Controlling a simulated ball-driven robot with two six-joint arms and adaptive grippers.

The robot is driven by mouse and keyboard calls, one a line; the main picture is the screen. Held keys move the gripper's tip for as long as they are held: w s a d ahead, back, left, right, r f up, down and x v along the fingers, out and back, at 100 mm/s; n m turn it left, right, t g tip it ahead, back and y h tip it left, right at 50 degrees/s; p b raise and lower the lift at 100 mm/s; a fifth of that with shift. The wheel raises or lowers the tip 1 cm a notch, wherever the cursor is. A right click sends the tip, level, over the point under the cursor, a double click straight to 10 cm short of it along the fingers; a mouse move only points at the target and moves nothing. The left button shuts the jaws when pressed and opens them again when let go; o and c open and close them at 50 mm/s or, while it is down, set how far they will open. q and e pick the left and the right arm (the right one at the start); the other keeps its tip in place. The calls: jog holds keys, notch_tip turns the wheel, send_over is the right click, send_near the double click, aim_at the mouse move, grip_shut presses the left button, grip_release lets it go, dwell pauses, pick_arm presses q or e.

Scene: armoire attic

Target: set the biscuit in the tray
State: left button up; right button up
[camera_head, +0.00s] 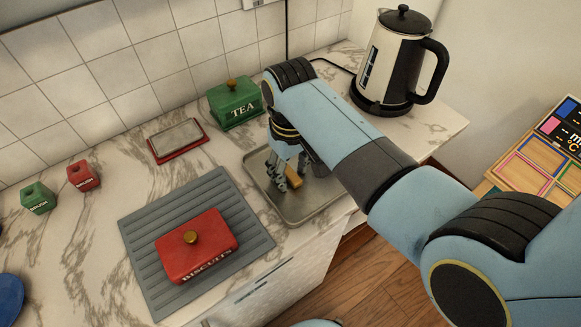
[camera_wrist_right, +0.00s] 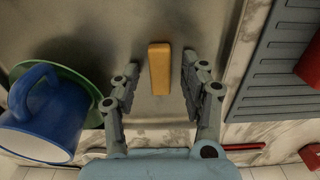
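The biscuit (camera_head: 293,184) is a small golden-brown bar at the grey metal tray (camera_head: 309,211). It also shows in the right wrist view (camera_wrist_right: 159,69), lying against the tray's grey floor. My right gripper (camera_head: 288,176) is over the tray with its fingers pointing down. In the right wrist view its fingertips (camera_wrist_right: 162,66) stand on either side of the biscuit, open, with a gap on both sides. My arm hides the tray's far right part in the head view. My left gripper is not in view.
A blue mug (camera_wrist_right: 48,108) on a green saucer (camera_wrist_right: 88,86) stands near the right gripper. A red biscuit tin (camera_head: 196,246) sits on a ribbed grey mat (camera_head: 143,232). A green tea tin (camera_head: 236,104) and a kettle (camera_head: 396,62) stand behind.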

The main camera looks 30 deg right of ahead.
aim_at(290, 173)
notch_tip(290, 173, up, 7)
jog(key=p, duration=0.6)
jog(key=shift+p, duration=0.35)
jog(key=shift+r+b, duration=0.35)
jog(key=shift+r, duration=2.3)
